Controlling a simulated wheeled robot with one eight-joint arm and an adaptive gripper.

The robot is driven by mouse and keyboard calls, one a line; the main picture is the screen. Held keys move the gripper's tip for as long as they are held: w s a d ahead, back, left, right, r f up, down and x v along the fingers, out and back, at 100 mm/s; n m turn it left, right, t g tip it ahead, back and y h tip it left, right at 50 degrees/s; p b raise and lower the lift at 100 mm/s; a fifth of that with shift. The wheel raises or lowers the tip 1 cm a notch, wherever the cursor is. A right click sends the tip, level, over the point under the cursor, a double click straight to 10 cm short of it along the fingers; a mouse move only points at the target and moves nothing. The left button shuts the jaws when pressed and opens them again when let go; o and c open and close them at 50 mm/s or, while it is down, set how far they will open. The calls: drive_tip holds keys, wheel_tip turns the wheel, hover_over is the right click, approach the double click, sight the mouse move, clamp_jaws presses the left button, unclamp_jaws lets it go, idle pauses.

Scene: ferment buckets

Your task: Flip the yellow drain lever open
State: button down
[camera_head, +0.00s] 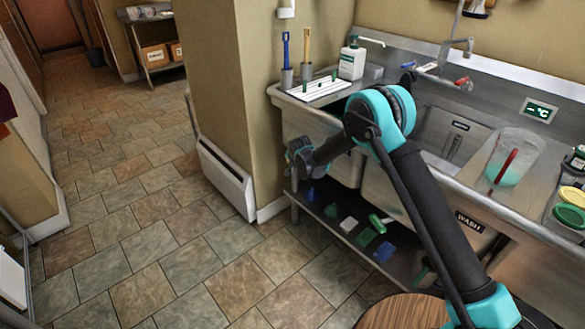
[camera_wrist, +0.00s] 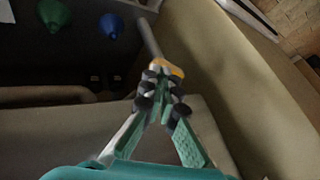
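A yellow piece, which looks like the drain lever (camera_wrist: 175,70), shows in the wrist view at the end of a grey pipe (camera_wrist: 151,42). My gripper (camera_wrist: 161,75) is right at it, with its two fingers converging close to the yellow piece. I cannot tell whether the fingers grip it or only sit beside it. In the head view my gripper (camera_head: 298,156) is low at the left end of the steel sink unit (camera_head: 325,120), below the rim. The lever is not visible in the head view.
In the wrist view a green funnel-like item (camera_wrist: 54,14) and a blue one (camera_wrist: 110,26) lie beyond. In the head view several coloured items rest on the lower shelf (camera_head: 345,268). A beige wall pillar (camera_head: 215,90) stands left of the sink. The tiled floor at left is clear.

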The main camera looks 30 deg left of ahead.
drive_tip(key=v, duration=0.6)
drive_tip(key=shift+d, duration=0.25)
